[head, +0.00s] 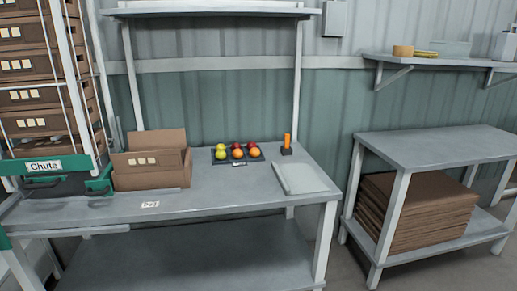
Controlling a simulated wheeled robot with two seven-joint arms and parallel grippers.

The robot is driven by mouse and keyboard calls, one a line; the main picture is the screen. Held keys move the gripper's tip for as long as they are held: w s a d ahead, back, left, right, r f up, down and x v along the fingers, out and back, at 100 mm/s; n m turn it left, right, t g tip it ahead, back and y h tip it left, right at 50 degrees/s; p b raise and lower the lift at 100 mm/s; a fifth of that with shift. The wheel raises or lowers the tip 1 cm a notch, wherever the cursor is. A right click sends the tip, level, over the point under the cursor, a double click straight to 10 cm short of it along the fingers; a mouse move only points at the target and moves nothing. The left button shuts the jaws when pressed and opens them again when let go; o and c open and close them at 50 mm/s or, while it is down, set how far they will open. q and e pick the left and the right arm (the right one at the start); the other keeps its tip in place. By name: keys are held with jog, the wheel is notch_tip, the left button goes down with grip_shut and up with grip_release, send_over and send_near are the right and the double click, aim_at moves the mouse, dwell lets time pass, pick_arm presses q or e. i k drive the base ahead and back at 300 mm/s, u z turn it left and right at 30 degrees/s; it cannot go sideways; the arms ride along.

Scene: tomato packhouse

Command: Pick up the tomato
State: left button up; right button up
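Several small round tomatoes sit in a dark tray (240,162) on the grey workbench (215,196), near its back edge. Yellow-green tomatoes (220,154) are on the left of the tray, red tomatoes (237,154) in the middle, and an orange tomato (255,152) at the front right with red behind it. Neither of my grippers shows in the head view, so nothing is seen near the tomatoes.
An open cardboard box (150,178) stands left of the tray, beside a rack marked "Chute" (44,166). An orange upright item (287,141) and a pale flat panel (300,178) lie to the right. The bench front is mostly clear. A second table (440,148) stands right.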

aim_at(235, 145)
jog(key=z, duration=1.25)
jog(key=i, duration=1.6)
jog(key=u, duration=2.45)
